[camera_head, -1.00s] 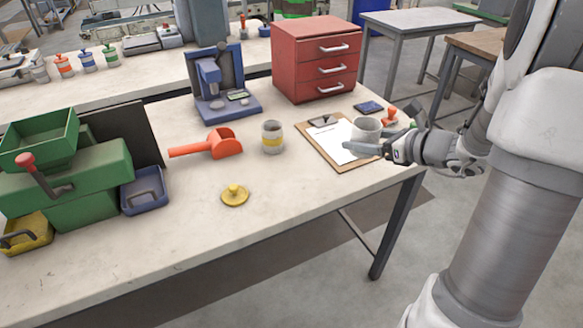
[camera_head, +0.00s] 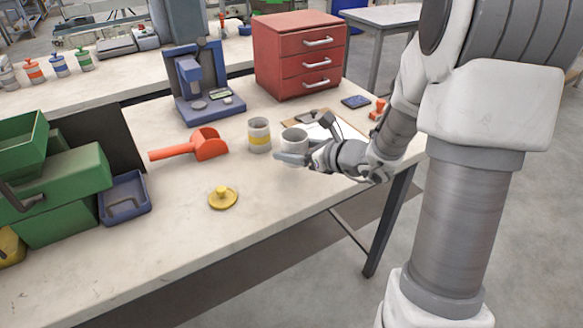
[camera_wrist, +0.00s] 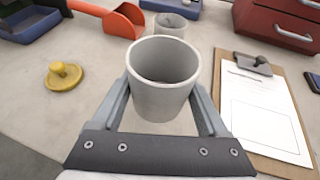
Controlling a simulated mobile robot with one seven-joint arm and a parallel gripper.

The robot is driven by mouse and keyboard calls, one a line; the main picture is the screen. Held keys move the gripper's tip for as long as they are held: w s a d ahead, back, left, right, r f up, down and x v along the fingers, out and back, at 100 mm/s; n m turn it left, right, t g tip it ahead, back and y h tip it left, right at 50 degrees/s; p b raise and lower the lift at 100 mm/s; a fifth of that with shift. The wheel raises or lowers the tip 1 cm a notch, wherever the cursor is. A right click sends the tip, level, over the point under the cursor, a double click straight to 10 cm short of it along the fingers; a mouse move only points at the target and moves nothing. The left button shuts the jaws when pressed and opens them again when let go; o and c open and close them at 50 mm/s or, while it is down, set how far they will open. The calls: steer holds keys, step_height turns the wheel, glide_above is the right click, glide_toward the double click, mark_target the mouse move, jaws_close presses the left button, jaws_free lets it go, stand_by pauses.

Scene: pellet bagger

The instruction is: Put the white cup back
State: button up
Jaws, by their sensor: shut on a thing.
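The white cup (camera_head: 294,143) is plain and upright, with its open mouth up. My gripper (camera_head: 292,158) is shut on it, with one finger on each side. In the wrist view the cup (camera_wrist: 163,85) sits between the two fingers of my gripper (camera_wrist: 165,108), and its inside looks empty. It is to the left of the clipboard (camera_wrist: 282,150), over or on the bare table; I cannot tell whether its base touches.
A red scoop (camera_head: 203,146) and a yellow knobbed lid (camera_head: 223,198) lie to the left. A blue press-like device (camera_head: 205,90) and red drawers (camera_head: 300,60) stand behind. Green and blue bins (camera_head: 125,197) are at far left. The table's front middle (camera_head: 190,250) is clear.

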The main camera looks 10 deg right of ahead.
mark_target(292, 174)
steer(key=shift+a+f, duration=0.3)
steer(key=shift+f, duration=0.2)
steer(key=shift+f+b, duration=0.7)
steer(key=shift+f, duration=0.95)
steer(key=shift+f, duration=0.15)
steer(key=o, duration=1.3)
steer(key=shift+o, duration=0.2)
